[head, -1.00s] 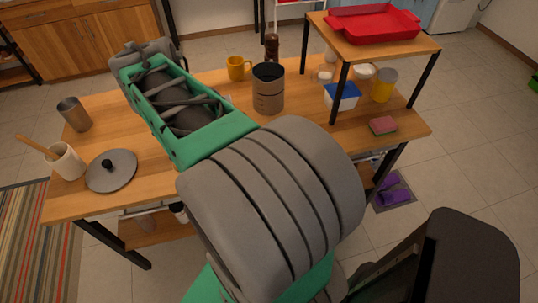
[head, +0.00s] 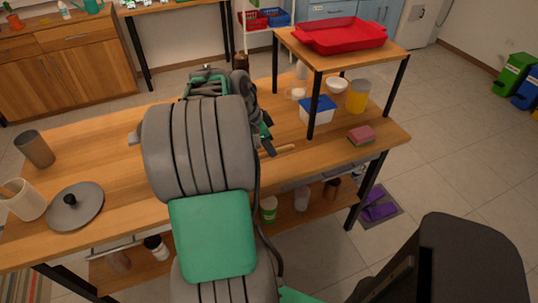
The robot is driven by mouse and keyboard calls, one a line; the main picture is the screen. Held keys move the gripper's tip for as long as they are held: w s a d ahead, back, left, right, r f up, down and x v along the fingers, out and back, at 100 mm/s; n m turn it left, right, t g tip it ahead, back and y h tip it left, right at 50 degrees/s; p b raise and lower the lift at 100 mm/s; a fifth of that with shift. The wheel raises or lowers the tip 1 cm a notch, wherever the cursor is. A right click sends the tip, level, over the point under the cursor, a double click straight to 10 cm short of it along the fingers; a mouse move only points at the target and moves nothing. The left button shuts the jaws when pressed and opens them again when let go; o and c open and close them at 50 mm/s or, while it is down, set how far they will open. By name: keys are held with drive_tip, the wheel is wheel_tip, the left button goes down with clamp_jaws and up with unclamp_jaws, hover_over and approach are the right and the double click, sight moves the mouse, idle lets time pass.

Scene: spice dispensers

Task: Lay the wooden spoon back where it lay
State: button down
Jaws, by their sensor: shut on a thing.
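The wooden spoon shows only as a short light-brown length (head: 285,150), low over or on the wooden table (head: 345,155); the rest is hidden. My gripper (head: 268,146) is mostly hidden behind my own arm; a dark finger shows at the near end of the spoon. It is shut on the spoon. I cannot tell whether the spoon touches the tabletop.
A sponge (head: 361,135), a blue-lidded box (head: 318,110) and a yellow-filled jar (head: 358,97) stand to the right, by a raised shelf (head: 290,40) with a red tray (head: 340,36). A grey lid (head: 75,208), crock (head: 24,202) and cup (head: 35,149) stand left.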

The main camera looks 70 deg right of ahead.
drive_tip(key=d+f, duration=0.1)
drive_tip(key=f, duration=0.1)
drive_tip(key=d+f, duration=0.1)
drive_tip(key=f, duration=0.1)
drive_tip(key=d+f, duration=0.1)
drive_tip(key=f, duration=0.1)
drive_tip(key=shift+w+f, duration=0.1)
drive_tip(key=shift+w, duration=0.3)
drive_tip(key=shift+f, duration=0.5)
drive_tip(key=c, duration=1.3)
unclamp_jaws()
drive_tip(key=shift+r, duration=0.1)
